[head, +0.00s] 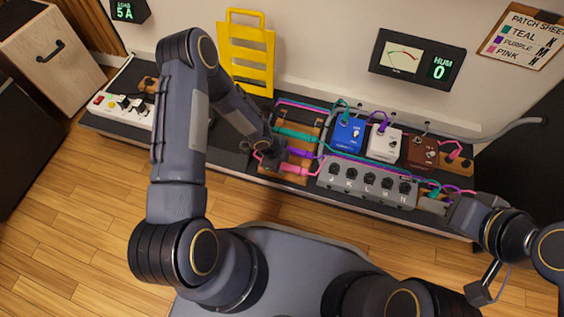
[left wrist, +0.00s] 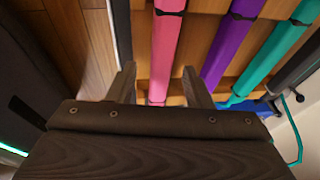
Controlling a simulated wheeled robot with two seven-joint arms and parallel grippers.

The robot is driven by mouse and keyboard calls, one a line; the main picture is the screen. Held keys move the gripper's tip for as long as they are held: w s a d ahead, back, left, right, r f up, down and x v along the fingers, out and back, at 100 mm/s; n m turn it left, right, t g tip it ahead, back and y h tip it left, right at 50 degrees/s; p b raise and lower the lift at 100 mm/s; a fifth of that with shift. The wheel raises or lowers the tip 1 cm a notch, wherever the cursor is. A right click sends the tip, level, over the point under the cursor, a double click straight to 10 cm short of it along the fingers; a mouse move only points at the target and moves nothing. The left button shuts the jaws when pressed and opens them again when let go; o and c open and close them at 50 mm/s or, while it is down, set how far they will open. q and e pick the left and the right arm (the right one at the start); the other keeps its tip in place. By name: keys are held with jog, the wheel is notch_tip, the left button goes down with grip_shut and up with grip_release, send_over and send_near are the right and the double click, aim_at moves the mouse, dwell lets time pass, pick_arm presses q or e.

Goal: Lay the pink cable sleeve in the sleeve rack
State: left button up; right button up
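The pink cable sleeve (head: 292,169) lies across the wooden sleeve rack (head: 270,173), at its near side. The left wrist view shows the pink sleeve (left wrist: 167,45) over the rack's wood (left wrist: 200,30), with a dark holder at its upper end. A purple sleeve (left wrist: 226,45) and a teal sleeve (left wrist: 270,55) run parallel beside it. My left gripper (left wrist: 160,85) is open, with a finger on each side of the pink sleeve and visible gaps between; in the head view (head: 271,155) it is at the rack's left part. My right gripper (head: 447,208) is at the right end of the board; its fingers are unclear.
Blue (head: 348,134), white (head: 384,143) and brown (head: 421,152) pedals stand right of the rack, with a grey switch box (head: 367,184) in front. Cables run between them. A power strip (head: 124,109) is at the left, and a yellow rack (head: 246,55) stands behind.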

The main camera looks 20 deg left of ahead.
pick_arm(q)
jog(key=shift+r, duration=0.1)
jog(key=p+v, duration=0.4)
jog(key=v, duration=0.3)
jog(key=shift+r, duration=0.25)
jog(key=shift+a, duration=0.1)
